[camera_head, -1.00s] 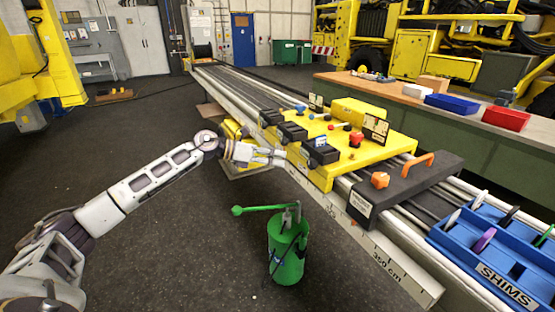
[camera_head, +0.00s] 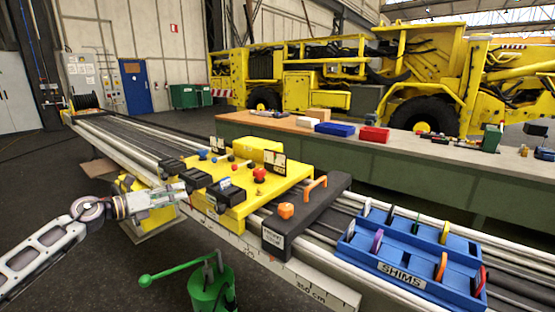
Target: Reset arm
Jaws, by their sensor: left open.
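My left arm comes in from the left edge, and my left gripper (camera_head: 180,193) is open and empty. It is beside the near left side of the yellow fixture plate (camera_head: 238,212) on the long rail; I cannot tell whether it touches anything there. The plate carries black blocks (camera_head: 198,178), coloured knobs and a red button (camera_head: 259,175). A dark block with an orange handle (camera_head: 315,187) lies across the rail right of the plate. My right gripper is not in view.
A blue SHIMS tray (camera_head: 410,262) with several coloured shims sits on the rail at right. A green canister with a lever (camera_head: 212,288) stands on the floor in front. Behind, a bench (camera_head: 345,155) holds a blue bin (camera_head: 334,129) and a red bin (camera_head: 375,134). Yellow vehicles stand beyond.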

